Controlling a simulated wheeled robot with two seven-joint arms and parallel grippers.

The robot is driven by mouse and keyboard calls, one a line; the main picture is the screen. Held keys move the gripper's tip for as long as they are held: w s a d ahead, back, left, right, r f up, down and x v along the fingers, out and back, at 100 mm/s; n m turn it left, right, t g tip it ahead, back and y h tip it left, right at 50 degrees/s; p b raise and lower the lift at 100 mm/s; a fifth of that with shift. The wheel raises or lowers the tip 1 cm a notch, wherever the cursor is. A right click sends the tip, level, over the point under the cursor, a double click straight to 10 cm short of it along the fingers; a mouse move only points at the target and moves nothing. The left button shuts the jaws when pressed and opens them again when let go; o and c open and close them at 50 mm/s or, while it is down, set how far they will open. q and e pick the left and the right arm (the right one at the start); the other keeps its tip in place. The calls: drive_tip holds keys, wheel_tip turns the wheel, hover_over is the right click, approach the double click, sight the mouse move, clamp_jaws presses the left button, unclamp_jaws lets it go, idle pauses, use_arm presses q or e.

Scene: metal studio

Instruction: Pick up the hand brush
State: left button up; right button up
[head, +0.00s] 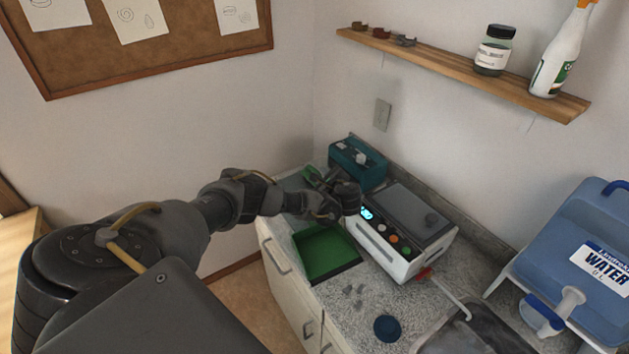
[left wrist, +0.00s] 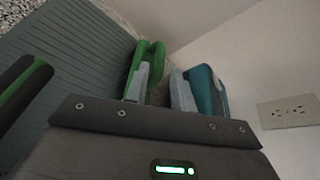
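A green object (left wrist: 147,62) that looks like the hand brush's handle stands beside one finger of my left gripper in the left wrist view. I cannot make out bristles. In the head view, a bit of green (head: 292,182) shows behind my arm at the counter's far left, mostly hidden. My left gripper (head: 328,186) is over the counter's back left, next to the teal box. Its two pale fingertips stand apart in the left wrist view (left wrist: 160,90), with nothing seen held between them. My right gripper is not in view.
A teal box (head: 357,163) stands at the back, close to the gripper. A white machine (head: 400,235) with a grey lid is to the right. A green tray (head: 326,250) lies in front. Farther right are a blue lid (head: 387,328), a sink and a water container (head: 580,265).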

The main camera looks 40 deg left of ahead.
use_arm(q)
drive_tip(key=shift+x, duration=1.65)
clamp_jaws()
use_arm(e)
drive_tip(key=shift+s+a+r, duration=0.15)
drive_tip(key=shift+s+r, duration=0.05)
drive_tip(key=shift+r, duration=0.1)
